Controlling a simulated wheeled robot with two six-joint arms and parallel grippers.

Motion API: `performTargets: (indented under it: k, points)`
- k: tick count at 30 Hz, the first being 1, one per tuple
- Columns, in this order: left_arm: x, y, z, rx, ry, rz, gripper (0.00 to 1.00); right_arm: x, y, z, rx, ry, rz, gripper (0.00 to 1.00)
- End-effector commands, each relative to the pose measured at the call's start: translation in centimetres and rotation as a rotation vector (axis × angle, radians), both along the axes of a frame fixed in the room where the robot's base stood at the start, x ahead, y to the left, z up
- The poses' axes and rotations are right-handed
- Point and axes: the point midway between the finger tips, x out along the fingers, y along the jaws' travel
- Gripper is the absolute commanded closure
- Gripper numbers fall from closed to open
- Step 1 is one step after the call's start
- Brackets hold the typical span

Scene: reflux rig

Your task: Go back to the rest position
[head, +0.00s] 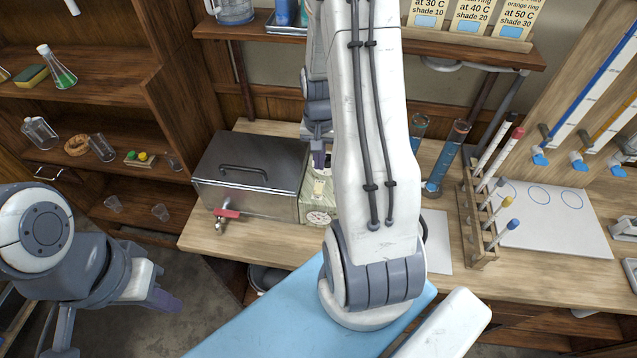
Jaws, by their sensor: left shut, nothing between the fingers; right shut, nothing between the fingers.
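My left gripper (160,298) is low at the left, over the floor in front of the shelf unit, with its purple fingers partly seen. It is shut and empty, clear of the bench. My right arm's large white link crosses the middle of the view. My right gripper (319,157) shows only in part behind that link, above the back of the bench, just right of the metal box. It is shut and holds nothing. Whether its fingertips touch anything beneath is hidden.
The metal box (243,175) with a red tap stands on the wooden bench (240,246). Right of my arm are a blue-filled cylinder (446,155), a wooden rack (478,245) and a white mat (560,232). Glassware fills the left shelves (100,125). The floor at lower left looks clear.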

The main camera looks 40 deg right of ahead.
Motion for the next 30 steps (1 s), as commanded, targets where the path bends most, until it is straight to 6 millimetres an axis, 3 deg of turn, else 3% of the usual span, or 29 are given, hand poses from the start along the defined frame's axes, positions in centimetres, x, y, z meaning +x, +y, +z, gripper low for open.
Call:
performTargets:
  k: [17,20,24,26,30]
  points:
    - [0.0,0.0,-0.3,0.000,0.000,0.000,1.00,0.3,0.7,0.1,-0.001,-0.003,0.024,1.00]
    - [0.0,0.0,-1.3,0.000,0.000,0.001,1.00,1.0,3.4,0.6,-0.002,-0.011,0.118,1.00]
    - [0.0,0.0,-3.6,0.000,0.000,0.002,1.00,1.3,11.0,2.1,0.002,-0.026,0.378,1.00]
    - [0.0,0.0,-4.7,0.000,0.000,0.003,1.00,0.5,14.7,2.8,0.005,-0.034,0.512,1.00]
    - [0.0,0.0,-7.0,0.000,0.000,0.005,1.00,-3.1,22.2,3.9,0.021,-0.047,0.820,1.00]
